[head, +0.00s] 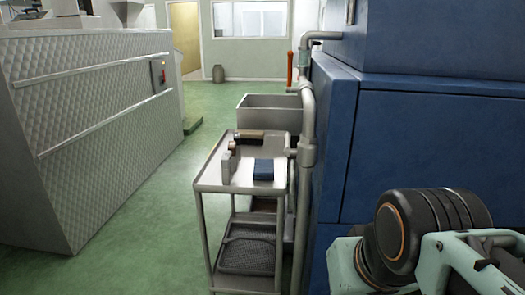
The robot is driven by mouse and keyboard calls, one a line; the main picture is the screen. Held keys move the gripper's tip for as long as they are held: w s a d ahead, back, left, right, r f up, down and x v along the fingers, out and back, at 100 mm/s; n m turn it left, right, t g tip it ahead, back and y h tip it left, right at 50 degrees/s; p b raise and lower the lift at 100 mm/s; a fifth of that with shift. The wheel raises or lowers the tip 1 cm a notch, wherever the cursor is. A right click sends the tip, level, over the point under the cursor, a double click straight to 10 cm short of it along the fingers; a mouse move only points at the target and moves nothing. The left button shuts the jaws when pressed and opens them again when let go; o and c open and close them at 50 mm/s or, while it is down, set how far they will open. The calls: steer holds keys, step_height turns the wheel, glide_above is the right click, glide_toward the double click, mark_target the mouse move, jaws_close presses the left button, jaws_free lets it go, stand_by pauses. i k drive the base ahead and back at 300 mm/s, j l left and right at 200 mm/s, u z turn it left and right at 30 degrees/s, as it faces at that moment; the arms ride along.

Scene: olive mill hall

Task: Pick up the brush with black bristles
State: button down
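A small brown and dark item (249,135) lies at the back of the top shelf of a grey metal trolley (245,184). It looks like a brush with dark bristles, but it is too small to be sure. To its front left is a pale grey item (226,167) with a brown part, perhaps another brush. My gripper is not in view; only part of my arm shows at the lower right, apart from the trolley.
A folded blue cloth (263,170) lies on the trolley top. A dark mesh tray (247,254) is on the lower shelf. A grey pipe (307,125) and a blue machine (420,140) stand close on the right. Green floor (140,225) is clear to the left, before a quilted metal machine (80,140).

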mark_target(252, 137)
steer(key=j+z, duration=0.2)
steer(key=j, duration=0.85)
steer(key=i, duration=0.95)
steer(key=k+j+z, duration=0.25)
steer(key=k+j, duration=0.25)
steer(key=j, duration=0.3)
steer(key=k+j+z, duration=0.25)
steer(key=k+j, duration=0.3)
steer(key=j, duration=0.1)
